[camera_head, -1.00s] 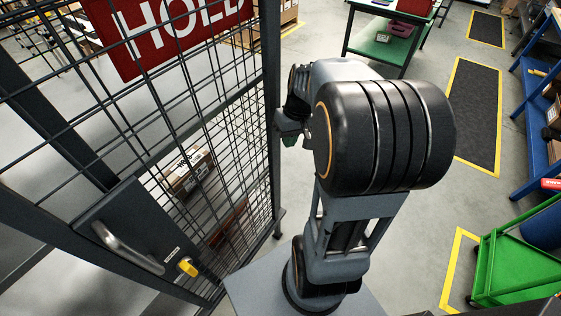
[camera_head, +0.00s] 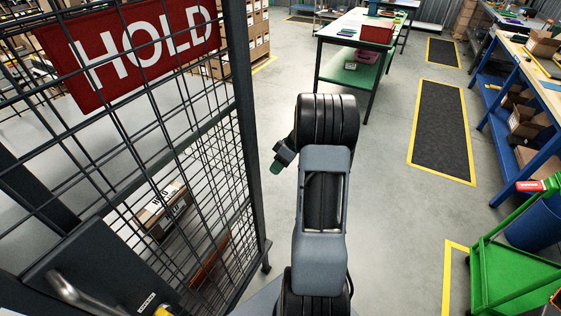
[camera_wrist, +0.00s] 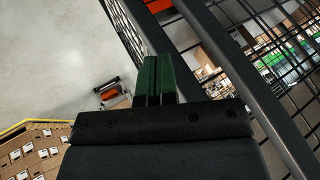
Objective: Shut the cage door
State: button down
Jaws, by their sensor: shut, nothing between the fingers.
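The cage door (camera_head: 205,148) appears as a dark-framed mesh panel at the left of the head view, behind a red HOLD sign (camera_head: 143,42). Its dark lock plate (camera_head: 95,268) and grey lever handle (camera_head: 80,295) are at the lower left, partly cut off. How far the door stands open I cannot tell. My gripper (camera_head: 276,168) is to the right of the dark upright, apart from it in the picture. In the wrist view my gripper's green fingers (camera_wrist: 157,78) are shut and empty, with dark frame bars (camera_wrist: 245,75) and mesh close to their right.
Cartons (camera_head: 162,208) lie behind the mesh. A green-shelved table (camera_head: 350,72) stands ahead, and a green cart (camera_head: 510,275) is at the lower right. A blue workbench (camera_head: 495,125) lines the right.

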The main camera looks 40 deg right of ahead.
jog(key=s+a+f+p, duration=0.1)
jog(key=a+f, duration=0.2)
jog(key=a, duration=0.3)
jog(key=shift+a+f, duration=0.25)
jog(key=shift+f, duration=0.15)
